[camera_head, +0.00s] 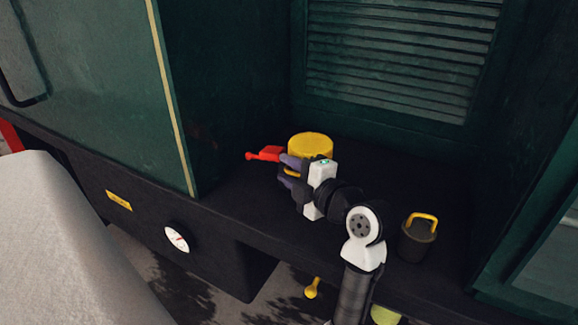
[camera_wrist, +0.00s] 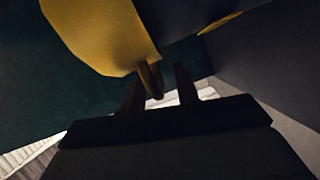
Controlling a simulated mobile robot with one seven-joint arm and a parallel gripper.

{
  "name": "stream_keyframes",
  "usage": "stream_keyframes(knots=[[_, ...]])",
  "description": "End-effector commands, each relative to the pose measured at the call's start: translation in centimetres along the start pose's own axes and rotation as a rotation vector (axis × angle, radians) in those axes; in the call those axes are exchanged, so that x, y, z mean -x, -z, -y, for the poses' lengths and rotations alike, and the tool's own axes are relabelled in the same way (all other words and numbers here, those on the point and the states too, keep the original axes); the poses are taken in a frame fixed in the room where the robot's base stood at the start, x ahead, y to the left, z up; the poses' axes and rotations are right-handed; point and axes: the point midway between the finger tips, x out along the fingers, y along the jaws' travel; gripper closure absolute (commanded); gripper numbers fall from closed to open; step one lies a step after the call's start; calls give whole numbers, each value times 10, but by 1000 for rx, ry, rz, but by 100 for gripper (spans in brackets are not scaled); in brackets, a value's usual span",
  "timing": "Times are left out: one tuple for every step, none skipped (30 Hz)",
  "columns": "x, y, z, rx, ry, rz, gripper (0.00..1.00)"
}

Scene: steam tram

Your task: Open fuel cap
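A yellow round cap (camera_head: 311,144), which looks like the fuel cap, stands on the dark ledge. A red lever (camera_head: 264,154) sticks out on its left side. My gripper (camera_head: 285,170) is at the cap's near left side, just below the lever. Its two fingers are apart, and a bit of yellow shows between them. In the wrist view a large yellow surface (camera_wrist: 105,35), likely the cap, fills the upper left, close to my fingers (camera_wrist: 160,80). A gap shows between the fingers. I cannot tell whether they touch the cap.
A dark pot with a yellow handle (camera_head: 417,238) stands on the ledge (camera_head: 375,185) right of my arm. A louvred green panel (camera_head: 400,60) is behind, and a green wall (camera_head: 100,85) stands left. A round gauge (camera_head: 177,239) is on the front face below.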

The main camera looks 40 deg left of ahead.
Motion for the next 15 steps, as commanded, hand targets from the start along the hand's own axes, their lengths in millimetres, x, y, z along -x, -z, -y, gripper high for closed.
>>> stream_keyframes(knots=[[-2,0,0,0,0,0,69],[-3,0,0,0,0,1,69],[-3,0,0,1,0,1,69],[-3,0,0,1,0,2,69],[-3,0,0,1,0,2,69],[-3,0,0,1,0,2,69],[-3,0,0,0,0,2,69],[-3,0,0,0,0,2,69],[-3,0,0,0,0,1,71],[-3,0,0,0,0,1,74],[-3,0,0,0,0,1,78],[-3,0,0,0,-1,1,84],[-3,0,0,0,0,1,88],[-3,0,0,0,0,1,92],[-3,0,0,0,0,1,97]])
